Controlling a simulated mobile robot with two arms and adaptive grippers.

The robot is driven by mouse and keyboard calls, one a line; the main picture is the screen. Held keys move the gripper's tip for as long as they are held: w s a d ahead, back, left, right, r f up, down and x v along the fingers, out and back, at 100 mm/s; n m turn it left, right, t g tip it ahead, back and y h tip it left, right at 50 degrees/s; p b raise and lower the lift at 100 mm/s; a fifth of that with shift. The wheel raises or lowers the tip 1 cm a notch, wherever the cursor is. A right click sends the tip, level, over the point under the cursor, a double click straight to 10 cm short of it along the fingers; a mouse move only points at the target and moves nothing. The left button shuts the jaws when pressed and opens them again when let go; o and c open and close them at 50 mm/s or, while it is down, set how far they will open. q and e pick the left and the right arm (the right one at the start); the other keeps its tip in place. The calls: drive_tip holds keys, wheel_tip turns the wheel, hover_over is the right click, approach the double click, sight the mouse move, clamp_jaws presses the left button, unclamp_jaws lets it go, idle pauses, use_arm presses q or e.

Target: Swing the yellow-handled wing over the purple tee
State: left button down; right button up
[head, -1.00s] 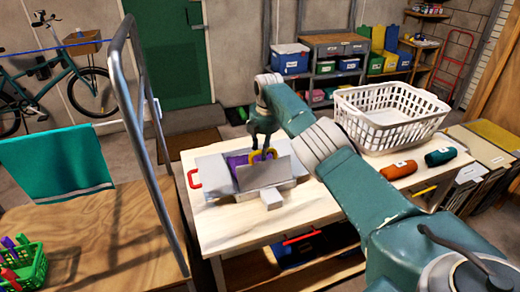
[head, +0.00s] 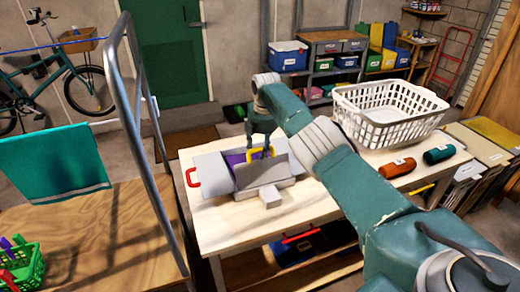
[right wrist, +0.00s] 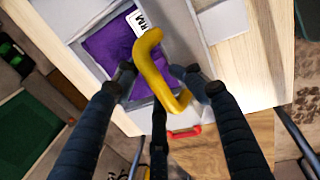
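A grey folding board (head: 210,168) lies on the wooden workbench, with the purple tee (head: 235,158) on it. The tee also shows in the right wrist view (right wrist: 106,48), with a white label. The grey yellow-handled wing (head: 262,174) stands tilted up at the tee's near side and hides part of it. Its yellow handle (right wrist: 152,65) is between the fingers of my right gripper (right wrist: 156,76). The fingers look apart, with gaps beside the handle. In the head view my right gripper (head: 260,146) is at the wing's upper edge. My left gripper is not in view.
A red handle (head: 193,178) is at the board's left side. A white laundry basket (head: 390,118), an orange roll (head: 397,168) and a teal roll (head: 439,155) are on the bench's right part. A metal rail (head: 135,110) rises at left. Bare bench top lies in front of the board.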

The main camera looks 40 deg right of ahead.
sight(262, 163)
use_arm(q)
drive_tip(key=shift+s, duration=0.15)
use_arm(e)
wheel_tip(262, 163, up, 12)
drive_tip(key=s, duration=0.2)
drive_tip(key=shift+a, duration=0.2)
drive_tip(key=shift+f, duration=0.1)
drive_tip(key=shift+f, duration=0.1)
idle(0.3)
